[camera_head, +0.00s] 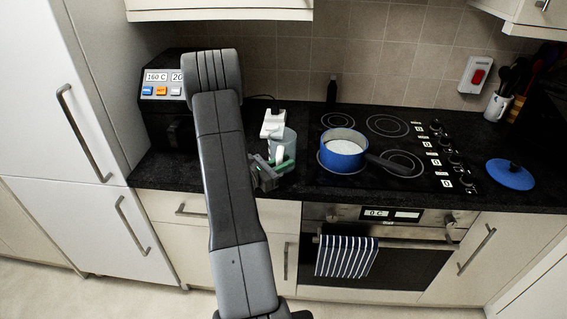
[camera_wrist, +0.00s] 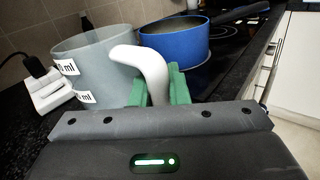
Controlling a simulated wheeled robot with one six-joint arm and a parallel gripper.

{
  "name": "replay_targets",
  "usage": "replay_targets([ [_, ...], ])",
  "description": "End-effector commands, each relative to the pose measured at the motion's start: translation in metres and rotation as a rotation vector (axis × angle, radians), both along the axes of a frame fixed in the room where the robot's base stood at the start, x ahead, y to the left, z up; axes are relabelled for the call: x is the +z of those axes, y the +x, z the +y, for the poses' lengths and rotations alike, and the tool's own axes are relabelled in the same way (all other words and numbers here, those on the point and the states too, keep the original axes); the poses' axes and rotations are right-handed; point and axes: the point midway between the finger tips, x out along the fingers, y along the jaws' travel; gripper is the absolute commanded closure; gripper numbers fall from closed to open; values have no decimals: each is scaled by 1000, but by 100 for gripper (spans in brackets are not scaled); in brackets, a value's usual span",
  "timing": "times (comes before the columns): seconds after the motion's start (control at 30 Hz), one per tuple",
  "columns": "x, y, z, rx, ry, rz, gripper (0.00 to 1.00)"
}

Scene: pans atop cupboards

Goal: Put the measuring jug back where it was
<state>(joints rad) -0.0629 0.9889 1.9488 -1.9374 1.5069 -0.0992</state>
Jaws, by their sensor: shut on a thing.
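The measuring jug (camera_head: 288,140) is a translucent grey-blue cup with a white handle. It is at the front of the black worktop, left of the hob. In the wrist view the jug (camera_wrist: 88,62) shows "ml" labels and its handle (camera_wrist: 150,62) faces me. My gripper (camera_head: 274,164) has green finger pads, which also show in the wrist view (camera_wrist: 158,88). They are shut on the jug's handle, one on each side. The jug looks upright. Its base is hidden, so I cannot tell whether it touches the worktop.
A white socket block (camera_head: 272,124) with a black plug is just behind the jug. A blue saucepan (camera_head: 343,152) with white contents sits on the hob (camera_head: 400,160) to the right. A blue lid (camera_head: 510,175) lies far right. An air fryer (camera_head: 165,110) stands left.

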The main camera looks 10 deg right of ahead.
Motion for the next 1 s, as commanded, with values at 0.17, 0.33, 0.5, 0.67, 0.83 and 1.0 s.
replay_targets([
  [0.17,-3,0,0,0,0,0,74],
  [0.33,-3,0,0,0,0,0,63],
  [0.5,-2,0,0,0,0,0,63],
  [0.67,0,-1,5,3,1,0,63],
  [0.83,-2,-12,30,6,-1,1,63],
  [1.0,-3,-25,57,6,0,1,63],
])
